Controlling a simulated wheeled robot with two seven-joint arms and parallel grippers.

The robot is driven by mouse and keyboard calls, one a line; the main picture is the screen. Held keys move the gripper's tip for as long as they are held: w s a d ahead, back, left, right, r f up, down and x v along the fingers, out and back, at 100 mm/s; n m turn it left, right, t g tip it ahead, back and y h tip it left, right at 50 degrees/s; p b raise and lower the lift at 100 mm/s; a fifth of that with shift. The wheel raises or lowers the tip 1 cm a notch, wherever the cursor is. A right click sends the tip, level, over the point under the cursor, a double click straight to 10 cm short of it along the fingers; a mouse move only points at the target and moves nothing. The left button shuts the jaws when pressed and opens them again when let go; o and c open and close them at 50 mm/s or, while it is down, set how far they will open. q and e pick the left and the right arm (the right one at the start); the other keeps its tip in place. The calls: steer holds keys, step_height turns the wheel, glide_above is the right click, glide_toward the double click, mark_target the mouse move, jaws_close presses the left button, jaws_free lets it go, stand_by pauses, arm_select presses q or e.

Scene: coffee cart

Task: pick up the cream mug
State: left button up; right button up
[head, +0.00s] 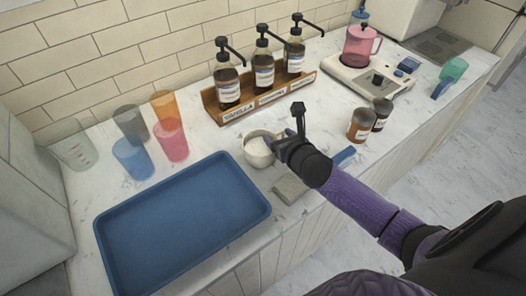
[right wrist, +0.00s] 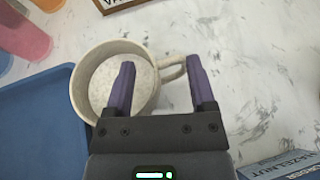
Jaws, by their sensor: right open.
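The cream mug (head: 256,158) stands on the marble counter, just beyond the right corner of the blue tray. In the right wrist view the mug (right wrist: 112,88) is seen from above, with its handle (right wrist: 172,66) pointing right. My right gripper (head: 288,138) is at the mug's right side in the head view. In the right wrist view the open gripper (right wrist: 160,65) has its left purple finger over the mug's right part and its right finger past the handle. The handle shows between the fingers. Contact cannot be told. My left gripper is not in view.
The blue tray (head: 180,225) lies left of the mug. Several coloured cups (head: 171,141) stand behind the tray. A wooden rack (head: 262,97) with three pump bottles is behind the mug. Two brown jars (head: 361,125) stand right. A grey-beige item (head: 290,189) lies near the front edge.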

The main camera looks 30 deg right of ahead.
jaws_close()
stand_by(1.4)
